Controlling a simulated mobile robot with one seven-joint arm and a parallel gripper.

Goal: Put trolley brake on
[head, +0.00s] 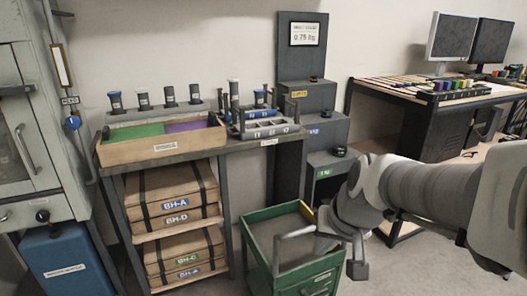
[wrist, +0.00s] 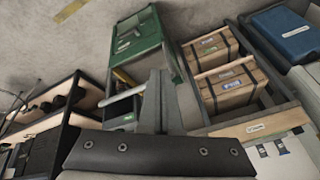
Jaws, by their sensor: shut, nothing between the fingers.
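The green trolley (head: 262,262) stands on the floor at the lower middle of the head view, below the bench. It also shows in the wrist view (wrist: 138,42), at top centre. A light grey bar (head: 293,236) crosses above the trolley's near side, beside my wrist. I cannot tell whether it is the trolley's handle or its brake. My gripper (wrist: 156,74) is shut and empty, its fingers pointing toward the trolley area in the wrist view. In the head view my arm's end hangs at the trolley's right side, and the fingertips are hard to make out. No brake lever can be made out clearly.
A bench (head: 235,146) with a wooden tray (head: 160,152) and a rack stands behind the trolley. Strapped boxes (head: 172,196) fill its shelves. A blue container (head: 60,258) is at lower left. A stepped grey stand (head: 302,60) and a desk (head: 430,95) are behind.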

